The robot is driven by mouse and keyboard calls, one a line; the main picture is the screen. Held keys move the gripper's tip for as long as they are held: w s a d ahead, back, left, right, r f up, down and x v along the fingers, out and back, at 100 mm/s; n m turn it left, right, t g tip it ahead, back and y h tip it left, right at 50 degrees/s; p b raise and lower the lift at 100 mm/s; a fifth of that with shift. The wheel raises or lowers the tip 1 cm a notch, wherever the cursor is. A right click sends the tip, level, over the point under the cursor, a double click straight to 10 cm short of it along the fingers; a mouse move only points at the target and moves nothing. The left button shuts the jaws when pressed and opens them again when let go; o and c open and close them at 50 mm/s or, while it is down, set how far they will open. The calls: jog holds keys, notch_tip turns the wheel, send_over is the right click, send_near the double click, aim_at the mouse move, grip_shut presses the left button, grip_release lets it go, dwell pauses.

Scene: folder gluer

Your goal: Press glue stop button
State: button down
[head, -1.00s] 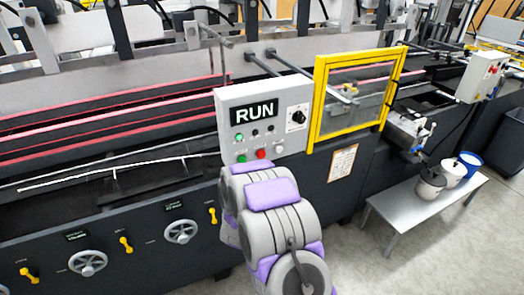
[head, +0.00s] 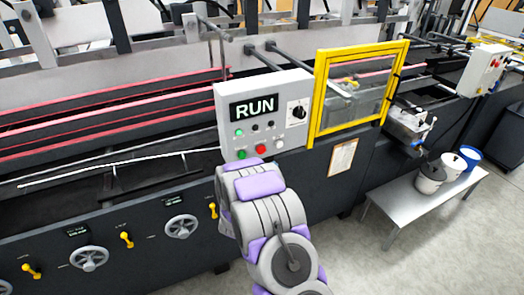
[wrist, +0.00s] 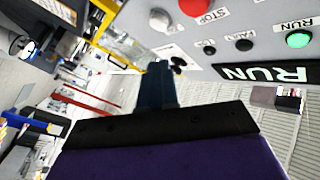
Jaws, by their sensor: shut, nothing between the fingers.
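The grey control box (head: 222,105) carries a lit RUN display (head: 254,107). Its lower row has a green button (head: 241,154), a red button (head: 261,149) and a white button (head: 280,144). In the wrist view, where the panel appears upside down, the red button (wrist: 193,7) is at the top edge beside a STOP label (wrist: 210,16); the white button (wrist: 160,20) is left of it. My gripper (wrist: 160,80) is shut and empty, below these buttons in the picture. I see no contact with the red button. In the head view my arm hides the gripper.
A black knob (head: 298,111) is on the box's right side. A yellow-framed guard (head: 318,95) stands right of the box. A low metal table (head: 395,208) with pots is at the right. Yellow levers (head: 126,240) and handwheels (head: 181,227) line the machine's front.

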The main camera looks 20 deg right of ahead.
jog(key=w+p, duration=0.1)
jog(key=w, duration=0.5)
jog(key=shift+a, duration=0.2)
jog(key=shift+w, duration=0.95)
dwell(2.5)
jog(key=shift+s, duration=0.95)
jog(key=shift+s, duration=0.1)
jog(key=shift+s+d+b, duration=0.15)
jog(key=shift+s+b, duration=0.5)
jog(key=shift+s, duration=1.75)
